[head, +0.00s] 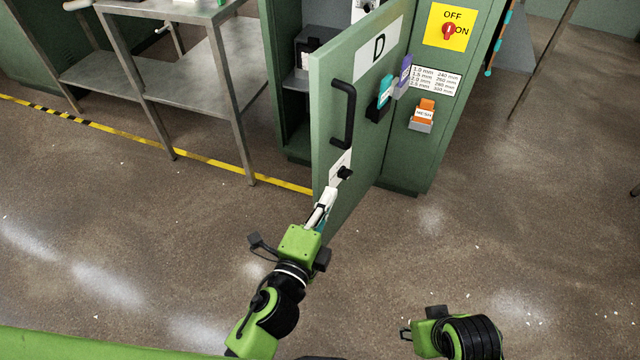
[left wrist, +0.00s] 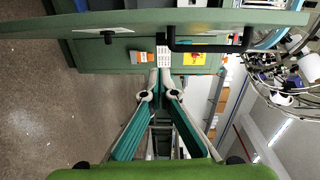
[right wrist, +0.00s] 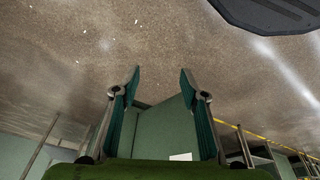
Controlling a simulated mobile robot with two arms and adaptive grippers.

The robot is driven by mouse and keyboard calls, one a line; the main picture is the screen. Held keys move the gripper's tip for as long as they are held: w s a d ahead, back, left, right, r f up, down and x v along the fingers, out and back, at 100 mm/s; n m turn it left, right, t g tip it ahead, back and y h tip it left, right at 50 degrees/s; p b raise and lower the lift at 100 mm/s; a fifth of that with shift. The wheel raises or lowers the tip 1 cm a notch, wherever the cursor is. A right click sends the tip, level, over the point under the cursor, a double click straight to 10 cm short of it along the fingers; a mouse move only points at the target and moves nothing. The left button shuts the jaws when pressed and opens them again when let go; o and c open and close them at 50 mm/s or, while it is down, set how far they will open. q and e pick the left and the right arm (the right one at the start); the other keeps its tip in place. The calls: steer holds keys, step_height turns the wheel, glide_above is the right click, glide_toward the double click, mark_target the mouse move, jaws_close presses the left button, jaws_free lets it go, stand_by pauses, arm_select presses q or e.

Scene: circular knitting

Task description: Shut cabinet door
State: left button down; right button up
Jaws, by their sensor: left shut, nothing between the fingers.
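The green cabinet door (head: 364,108), marked D with a black handle (head: 343,115), stands open, swung out from the green cabinet (head: 412,150). Dark shelves show inside, left of the door. My left gripper (head: 328,194) is shut and empty, its tips by the door's lower free edge, below the black knob (head: 345,172); I cannot tell whether they touch. In the left wrist view the door (left wrist: 190,18) runs across the top, beyond the shut fingertips (left wrist: 159,84). My right gripper (right wrist: 158,80) is open and empty over the floor, away from the door; its fingers are largely hidden in the head view.
A metal shelf table (head: 210,75) stands left of the cabinet. A yellow floor line (head: 215,163) runs in front of it. A yellow panel with a red OFF/ON switch (head: 449,30) and an orange holder (head: 422,112) are on the cabinet front.

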arm_select(q)
step_height(320, 180, up, 2)
glide_toward(333, 140)
steer(key=shift+t, duration=0.3)
steer(key=w+d, duration=0.2)
steer(key=d, duration=0.1)
steer(key=w+d, duration=0.1)
steer(key=d, duration=0.1)
steer(key=shift+w+d+f, duration=0.2)
steer(key=shift+w+d, duration=0.05)
steer(key=shift+w, duration=0.1)
steer(key=shift+w+a+m, duration=0.15)
steer(key=shift+w+a, duration=0.05)
steer(key=shift+a, duration=0.4)
steer(key=shift+w+a+m, duration=0.15)
steer(key=shift+w+a, duration=0.1)
steer(key=shift+a, duration=0.3)
steer(key=shift+w+a, duration=0.3)
steer(key=shift+a, duration=0.2)
arm_select(e)
steer(key=shift+s, duration=0.3)
arm_select(q)
steer(key=shift+a, duration=0.15)
